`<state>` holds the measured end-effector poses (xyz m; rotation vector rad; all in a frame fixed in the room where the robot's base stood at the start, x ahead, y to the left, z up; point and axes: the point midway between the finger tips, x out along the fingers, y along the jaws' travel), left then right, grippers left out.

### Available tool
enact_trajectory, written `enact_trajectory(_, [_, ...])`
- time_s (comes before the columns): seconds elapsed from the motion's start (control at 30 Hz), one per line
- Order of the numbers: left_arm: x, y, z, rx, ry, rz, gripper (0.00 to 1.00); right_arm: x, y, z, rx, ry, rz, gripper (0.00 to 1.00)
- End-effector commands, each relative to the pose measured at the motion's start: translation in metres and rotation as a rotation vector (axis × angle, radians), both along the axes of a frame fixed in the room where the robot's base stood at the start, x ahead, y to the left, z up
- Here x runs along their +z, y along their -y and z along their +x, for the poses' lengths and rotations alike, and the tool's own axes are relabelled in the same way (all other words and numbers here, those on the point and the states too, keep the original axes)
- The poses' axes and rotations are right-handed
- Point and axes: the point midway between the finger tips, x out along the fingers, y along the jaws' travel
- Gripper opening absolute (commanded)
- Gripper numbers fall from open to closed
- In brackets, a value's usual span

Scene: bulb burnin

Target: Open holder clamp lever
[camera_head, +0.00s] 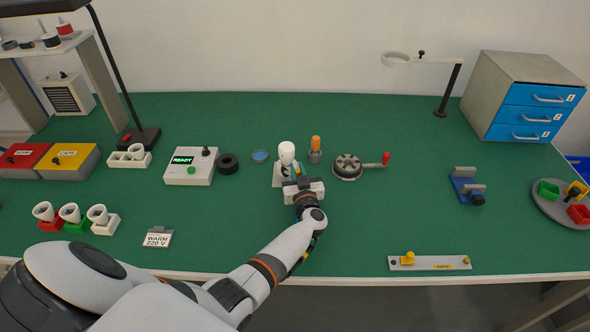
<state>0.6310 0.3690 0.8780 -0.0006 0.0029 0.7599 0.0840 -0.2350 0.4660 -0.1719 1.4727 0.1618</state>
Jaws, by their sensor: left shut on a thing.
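A white bulb holder (278,179) stands near the middle of the bench, with a white rounded bulb-like piece (287,150) upright at its top. My left gripper (292,177) reaches in from the front and is at the holder's near right side. It is shut on the holder's clamp lever, which is mostly hidden by the gripper. I cannot make out the lever's angle. My right gripper is not in view.
An orange-topped piece (315,145) stands close behind right of the gripper. A round grey device with a red-knobbed crank (347,168) is to the right. A tester reading READY (190,168) is left. Open green mat (400,215) lies front right.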

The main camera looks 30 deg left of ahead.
Motion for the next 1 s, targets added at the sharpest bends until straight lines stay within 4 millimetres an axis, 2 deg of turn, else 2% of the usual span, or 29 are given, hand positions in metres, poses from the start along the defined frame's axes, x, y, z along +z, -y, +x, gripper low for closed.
enact_trajectory(0.3, [-0.008, 0.001, 0.015, 0.287, 0.002, -0.005, 0.00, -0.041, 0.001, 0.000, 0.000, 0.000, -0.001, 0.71])
enact_trajectory(0.6, [-0.007, -0.003, 0.022, 0.484, 0.003, -0.001, 0.00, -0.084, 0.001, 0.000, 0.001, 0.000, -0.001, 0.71])
enact_trajectory(0.8, [-0.004, -0.006, 0.024, 0.555, 0.001, 0.001, 0.00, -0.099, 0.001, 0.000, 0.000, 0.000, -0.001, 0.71])
enact_trajectory(1.0, [-0.001, -0.007, 0.025, 0.585, 0.000, 0.001, 0.00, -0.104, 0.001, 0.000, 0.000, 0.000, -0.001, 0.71])
